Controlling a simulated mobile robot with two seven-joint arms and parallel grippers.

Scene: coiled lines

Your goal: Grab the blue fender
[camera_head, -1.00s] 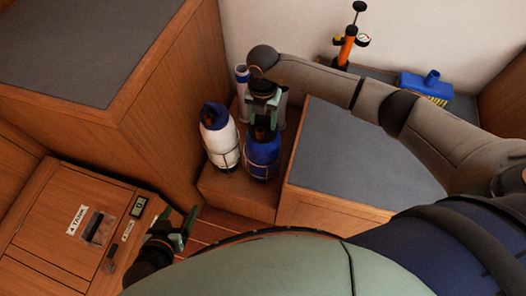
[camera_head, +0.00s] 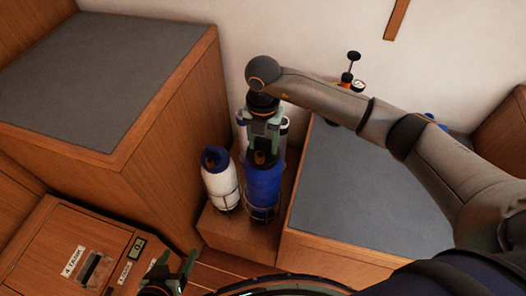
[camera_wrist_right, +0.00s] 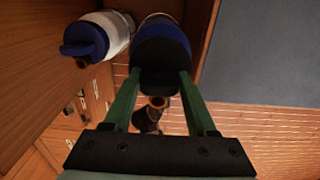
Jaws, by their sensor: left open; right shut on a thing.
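The blue fender (camera_head: 264,186) stands upright at a wire holder on a low wooden ledge, beside a white fender with a blue top (camera_head: 219,180). My right gripper (camera_head: 262,150) is above the blue fender, pointing down and shut on its dark top end. In the right wrist view the blue fender (camera_wrist_right: 178,38) shows between the green fingers (camera_wrist_right: 160,80), with the white fender (camera_wrist_right: 98,35) to its left. The fender's lower end is partly behind the wire. My left gripper (camera_head: 175,268) is open and empty at the lower left.
More white and blue fenders (camera_head: 285,125) stand partly hidden behind my right gripper. A grey-topped locker (camera_head: 350,200) is close on the right and a taller one (camera_head: 95,80) on the left.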

